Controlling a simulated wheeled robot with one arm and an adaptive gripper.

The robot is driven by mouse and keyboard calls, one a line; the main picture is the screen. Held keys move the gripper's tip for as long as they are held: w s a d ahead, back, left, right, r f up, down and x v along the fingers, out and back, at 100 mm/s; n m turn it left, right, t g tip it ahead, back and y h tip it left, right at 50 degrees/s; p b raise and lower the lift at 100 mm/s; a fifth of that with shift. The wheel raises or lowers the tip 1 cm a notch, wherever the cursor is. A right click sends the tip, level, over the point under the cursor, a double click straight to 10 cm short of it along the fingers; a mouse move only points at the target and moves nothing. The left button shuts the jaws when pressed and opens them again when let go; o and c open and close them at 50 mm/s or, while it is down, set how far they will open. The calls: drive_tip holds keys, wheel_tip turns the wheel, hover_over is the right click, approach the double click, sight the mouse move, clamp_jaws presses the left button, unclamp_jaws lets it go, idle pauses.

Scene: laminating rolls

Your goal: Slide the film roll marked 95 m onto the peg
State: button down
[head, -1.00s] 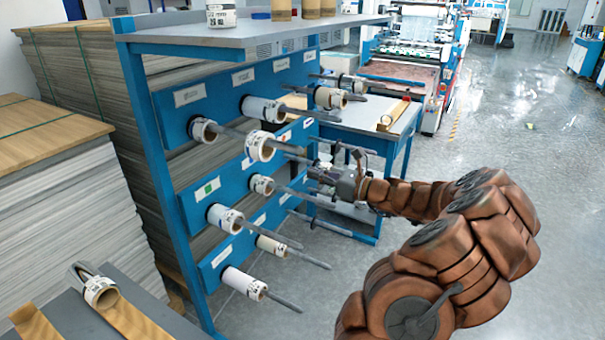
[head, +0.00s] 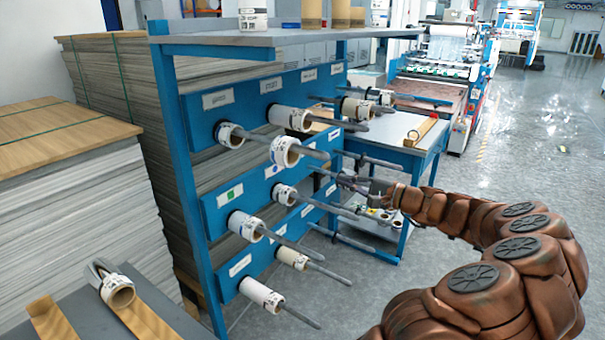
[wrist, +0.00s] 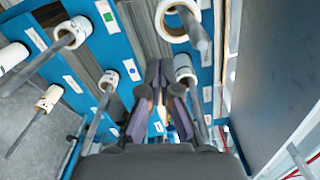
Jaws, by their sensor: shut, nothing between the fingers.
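White film rolls sit on grey pegs of the blue rack: upper-row rolls (head: 229,135) and (head: 291,119), a middle-row roll (head: 284,151), and lower rolls (head: 245,226) and (head: 261,294). I cannot read 95 m on any roll. My gripper (head: 352,184) is shut and empty, in front of the rack's right part among the pegs. In the wrist view my gripper (wrist: 164,80) points at the rack, with a roll (wrist: 177,20) beyond it and another (wrist: 185,68) close to its right. Bare pegs (head: 372,160) stick out near my gripper.
A loose roll (head: 117,291) lies on the grey table (head: 70,318) at front left. More rolls (head: 253,20) stand on the rack's top shelf (head: 210,42). A side table (head: 395,125) stands behind my gripper. Stacked boards (head: 70,190) are at left. Floor at right is open.

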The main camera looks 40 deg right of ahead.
drive_tip(key=n, duration=0.2)
drive_tip(key=p, duration=0.4)
approach(294, 165)
drive_tip(key=x, duration=0.7)
drive_tip(key=shift+w, duration=0.1)
drive_tip(key=shift+n, duration=0.3)
